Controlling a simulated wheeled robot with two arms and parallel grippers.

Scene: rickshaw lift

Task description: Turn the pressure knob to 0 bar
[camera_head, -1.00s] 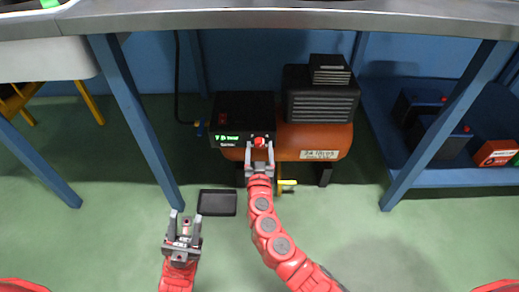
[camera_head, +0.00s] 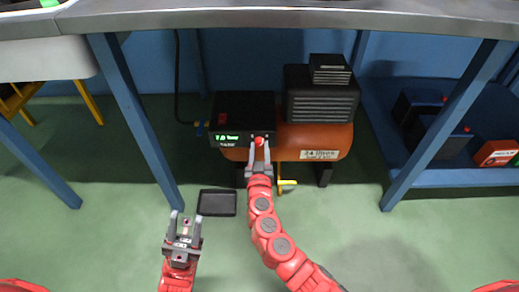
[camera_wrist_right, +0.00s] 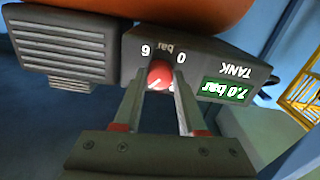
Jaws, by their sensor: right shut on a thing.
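The red pressure knob (camera_head: 259,141) is on the front of the black control box (camera_head: 243,107) of the compressor under the bench. In the right wrist view the knob (camera_wrist_right: 160,73) has a pale pointer mark and sits below an upside-down scale from 0 to 6 bar. My right gripper (camera_head: 258,148) is shut on the knob, one finger on each side, and partly covers it. The green display (camera_wrist_right: 227,89) beside it reads 7.0 bar above the word TANK. My left gripper (camera_head: 186,217) is open and empty, low in front of the bench.
The orange tank (camera_head: 330,138) with its black motor is right of the box. A yellow-handled valve (camera_head: 287,183) is below. A black tray (camera_head: 217,203) lies on the floor. Blue bench legs (camera_head: 140,125) stand on both sides. A blue shelf (camera_head: 450,177) is at right.

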